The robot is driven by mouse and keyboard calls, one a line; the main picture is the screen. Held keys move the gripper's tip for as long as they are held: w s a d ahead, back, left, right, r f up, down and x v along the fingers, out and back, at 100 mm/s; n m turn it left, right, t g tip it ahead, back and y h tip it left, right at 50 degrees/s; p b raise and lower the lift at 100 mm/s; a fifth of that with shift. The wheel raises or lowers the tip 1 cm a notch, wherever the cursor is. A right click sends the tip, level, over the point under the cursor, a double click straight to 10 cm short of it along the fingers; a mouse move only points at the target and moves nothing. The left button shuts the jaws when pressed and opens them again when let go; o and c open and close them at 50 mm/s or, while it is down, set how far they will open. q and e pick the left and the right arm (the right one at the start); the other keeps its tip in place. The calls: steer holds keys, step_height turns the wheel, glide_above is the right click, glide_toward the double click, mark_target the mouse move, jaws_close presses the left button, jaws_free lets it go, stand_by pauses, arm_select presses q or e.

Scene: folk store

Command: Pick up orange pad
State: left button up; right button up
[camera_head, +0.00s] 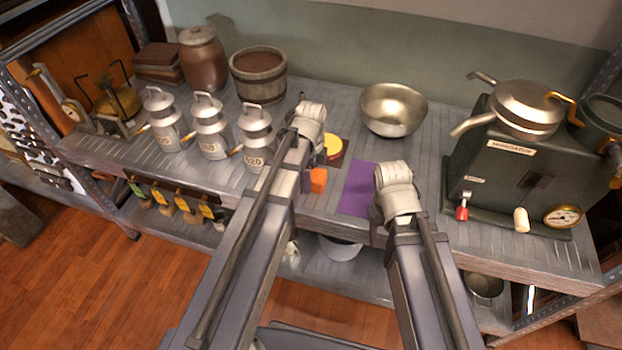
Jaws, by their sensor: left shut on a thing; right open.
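The orange pad (318,180) shows as a small orange piece near the shelf's front edge, just right of my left arm, which partly hides it. My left gripper (306,180) is at the pad and shut on it; its fingertips are mostly hidden by the arm. Whether the pad still touches the shelf is hard to tell. My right gripper (377,214) is open at the front edge of a purple mat (357,188), its fingers mostly hidden behind its own wrist.
A yellow round thing (332,147) lies on a dark brown mat behind the orange pad. A metal bowl (393,109) stands behind the purple mat. Several milk cans (211,130) stand left of my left arm. A dark green machine (515,160) fills the shelf's right end.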

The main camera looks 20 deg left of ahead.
arm_select(q)
steer(key=shift+r, duration=0.1)
step_height(320, 180, up, 10)
steer(key=p, duration=1)
